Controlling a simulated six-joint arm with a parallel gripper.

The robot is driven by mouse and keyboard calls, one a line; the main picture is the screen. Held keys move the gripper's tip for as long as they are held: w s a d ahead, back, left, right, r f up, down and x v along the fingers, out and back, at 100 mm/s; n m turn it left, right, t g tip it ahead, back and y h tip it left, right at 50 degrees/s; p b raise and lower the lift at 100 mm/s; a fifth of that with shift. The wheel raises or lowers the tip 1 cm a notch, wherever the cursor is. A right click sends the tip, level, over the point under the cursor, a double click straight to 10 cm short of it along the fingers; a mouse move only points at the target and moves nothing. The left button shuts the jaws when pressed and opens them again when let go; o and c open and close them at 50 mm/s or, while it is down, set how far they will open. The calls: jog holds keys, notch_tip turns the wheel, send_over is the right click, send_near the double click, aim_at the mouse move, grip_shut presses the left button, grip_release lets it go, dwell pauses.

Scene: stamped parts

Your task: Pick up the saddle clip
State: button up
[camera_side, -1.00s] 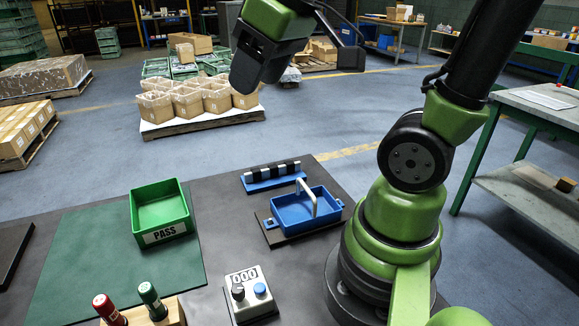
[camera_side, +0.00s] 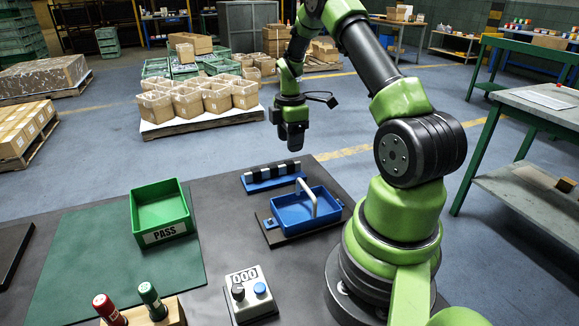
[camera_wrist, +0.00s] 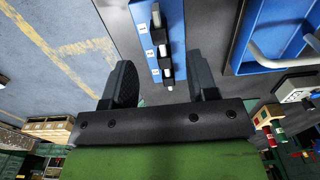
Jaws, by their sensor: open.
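A blue rack (camera_side: 258,186) stands at the back edge of the dark bench, with black blocks and small light metal pieces (camera_side: 274,172) along it. It also shows in the wrist view (camera_wrist: 145,15), with white numbered labels and grey metal pieces (camera_wrist: 156,15) in a row. Which piece is the saddle clip I cannot tell for sure. My gripper (camera_side: 293,146) points down above the rack, clear of it. In the wrist view my gripper (camera_wrist: 162,75) is open, with a finger either side of the rack's row and nothing held.
A blue tray (camera_side: 330,203) with a pale arched handle (camera_side: 306,196) sits in front of the rack. The green PASS bin (camera_side: 186,222) is on a green mat (camera_side: 105,245). Red (camera_side: 104,306) and green (camera_side: 150,297) stamps and a counter box (camera_side: 247,288) stand nearer. Bare bench lies between.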

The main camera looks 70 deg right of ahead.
aim_at(293, 162)
jog(key=f, duration=0.7)
jog(key=shift+s+d+f, duration=0.25)
jog(key=shift+d+f, duration=0.05)
grip_shut()
